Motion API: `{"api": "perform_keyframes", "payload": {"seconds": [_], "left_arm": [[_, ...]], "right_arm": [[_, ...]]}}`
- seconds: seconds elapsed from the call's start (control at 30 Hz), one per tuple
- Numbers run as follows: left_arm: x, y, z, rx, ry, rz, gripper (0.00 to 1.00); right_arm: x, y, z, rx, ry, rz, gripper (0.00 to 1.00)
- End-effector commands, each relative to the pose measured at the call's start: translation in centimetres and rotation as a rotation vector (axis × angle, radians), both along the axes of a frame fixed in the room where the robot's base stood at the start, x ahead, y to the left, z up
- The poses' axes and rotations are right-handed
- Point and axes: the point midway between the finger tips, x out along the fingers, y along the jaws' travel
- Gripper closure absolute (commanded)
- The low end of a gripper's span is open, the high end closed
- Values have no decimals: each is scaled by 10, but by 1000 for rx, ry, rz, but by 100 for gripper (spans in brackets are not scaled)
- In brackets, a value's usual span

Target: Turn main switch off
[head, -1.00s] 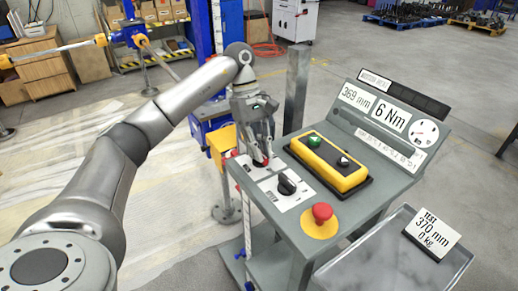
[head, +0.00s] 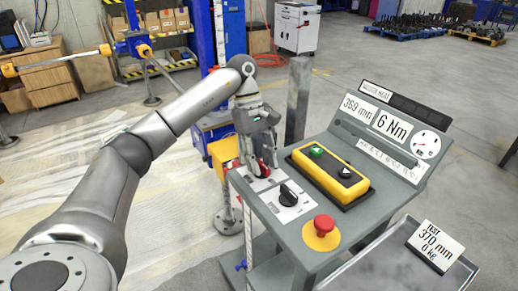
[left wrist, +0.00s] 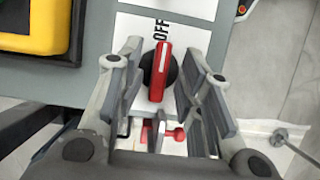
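The main switch is a red handle on a round black base (left wrist: 161,71), on a white plate of the console. The word OFF is printed just beyond the handle's far end in the left wrist view, and the handle points nearly at it, slightly tilted. In the head view the main switch is largely hidden behind my left gripper (head: 262,158). My left gripper (left wrist: 162,62) is open, with one finger on each side of the red handle and visible gaps between. My right gripper is not in view.
The console (head: 292,232) also carries a black rotary knob (head: 288,194), a red emergency button (head: 324,224) and a yellow button box (head: 330,174). A grey post (head: 298,100) stands behind it. A tray (head: 395,258) with a TEST sign lies at right.

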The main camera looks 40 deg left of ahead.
Motion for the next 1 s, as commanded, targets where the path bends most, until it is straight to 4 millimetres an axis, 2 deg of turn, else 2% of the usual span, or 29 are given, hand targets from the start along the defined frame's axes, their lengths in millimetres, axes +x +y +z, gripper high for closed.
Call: {"api": "perform_keyframes", "payload": {"seconds": [0.37,0.6,1.0], "left_arm": [[10,20,56,-1,-6,1,66],[14,30,82,1,-4,0,66],[18,39,107,0,-1,-4,66]], "right_arm": [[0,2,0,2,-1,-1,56],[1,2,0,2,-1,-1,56],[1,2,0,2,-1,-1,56]]}}
